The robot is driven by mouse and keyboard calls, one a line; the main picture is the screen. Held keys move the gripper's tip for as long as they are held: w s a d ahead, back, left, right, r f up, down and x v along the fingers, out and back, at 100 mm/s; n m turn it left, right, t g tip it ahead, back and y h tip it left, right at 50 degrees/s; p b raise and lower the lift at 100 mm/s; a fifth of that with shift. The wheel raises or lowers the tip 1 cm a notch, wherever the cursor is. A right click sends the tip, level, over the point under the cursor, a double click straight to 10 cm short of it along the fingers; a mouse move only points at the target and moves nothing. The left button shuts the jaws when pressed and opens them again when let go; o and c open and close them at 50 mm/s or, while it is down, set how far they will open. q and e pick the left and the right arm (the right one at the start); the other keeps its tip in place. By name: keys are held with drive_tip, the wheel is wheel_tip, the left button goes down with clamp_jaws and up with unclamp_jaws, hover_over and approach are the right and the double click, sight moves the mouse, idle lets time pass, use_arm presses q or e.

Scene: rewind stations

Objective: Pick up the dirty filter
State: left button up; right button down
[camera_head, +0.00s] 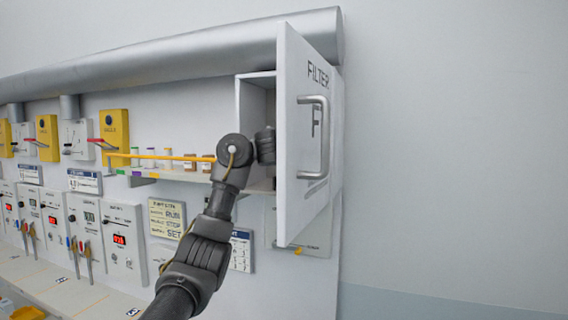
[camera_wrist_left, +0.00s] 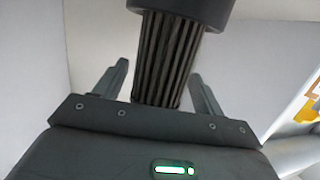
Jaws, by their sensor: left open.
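The dirty filter (camera_wrist_left: 168,58) is a dark, pleated cylinder with a wider black cap at the top of the left wrist view. My left gripper (camera_wrist_left: 159,72) is open, with one finger on each side of the pleated part. Gaps show between the fingers and the pleats. In the head view my left arm reaches into the open filter cabinet (camera_head: 256,88). The fingers and the filter cannot be made out there, hidden by the wrist and the door. My right gripper is in neither view.
The cabinet door (camera_head: 300,190), marked FILTER, stands open right of my wrist, with a metal handle (camera_head: 325,138). A shelf (camera_head: 165,176) with small jars and a yellow bar (camera_head: 165,156) is close on the left. Pale cabinet walls (camera_wrist_left: 30,80) surround the gripper.

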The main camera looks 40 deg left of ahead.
use_arm(q)
drive_tip(key=shift+w+f, duration=0.1)
drive_tip(key=shift+w, duration=0.2)
drive_tip(key=c, duration=1.1)
wheel_tip(320, 180, up, 9)
drive_tip(key=shift+r, duration=0.55)
